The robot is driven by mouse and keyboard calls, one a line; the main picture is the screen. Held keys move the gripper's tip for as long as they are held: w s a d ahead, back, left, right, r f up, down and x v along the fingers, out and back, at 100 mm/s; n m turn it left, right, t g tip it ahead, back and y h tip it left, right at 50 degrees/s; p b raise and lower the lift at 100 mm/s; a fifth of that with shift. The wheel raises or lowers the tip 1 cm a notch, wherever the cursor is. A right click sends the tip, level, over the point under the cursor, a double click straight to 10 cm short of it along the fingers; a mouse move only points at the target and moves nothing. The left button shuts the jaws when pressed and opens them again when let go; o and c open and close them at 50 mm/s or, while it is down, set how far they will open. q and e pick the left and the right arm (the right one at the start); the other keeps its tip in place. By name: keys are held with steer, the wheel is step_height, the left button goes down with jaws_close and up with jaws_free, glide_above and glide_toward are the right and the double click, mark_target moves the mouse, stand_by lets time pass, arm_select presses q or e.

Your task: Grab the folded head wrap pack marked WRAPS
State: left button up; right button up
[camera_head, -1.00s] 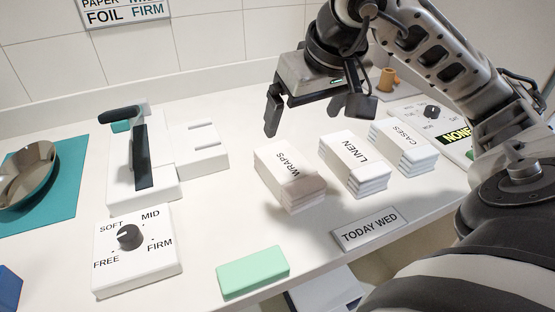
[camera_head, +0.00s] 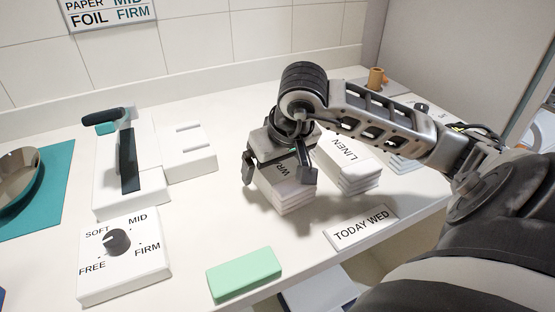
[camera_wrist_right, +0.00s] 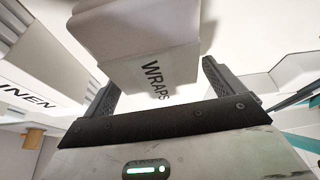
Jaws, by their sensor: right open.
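The folded white pack marked WRAPS (camera_head: 284,195) lies on the counter, partly hidden in the head view by my right gripper (camera_head: 279,178). My right gripper is directly over it, pointing down, with a finger on each side of the pack. In the right wrist view the WRAPS pack (camera_wrist_right: 140,45) fills the space between the two fingers of the right gripper (camera_wrist_right: 160,82). The fingers are apart; a gap shows at least beside the right-hand finger. My left gripper is not in view.
The LINEN stack (camera_head: 351,165) stands close to the right of the WRAPS pack. A TODAY WED sign (camera_head: 361,228) lies in front, with a green block (camera_head: 244,274) to its left. A dial box (camera_head: 122,255) and white press-like device (camera_head: 130,175) stand left. Counter left of the pack is clear.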

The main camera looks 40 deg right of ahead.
steer(key=shift+f, duration=0.1)
steer(key=c, duration=1.2)
steer(key=shift+o, duration=0.2)
steer(key=shift+w, duration=0.1)
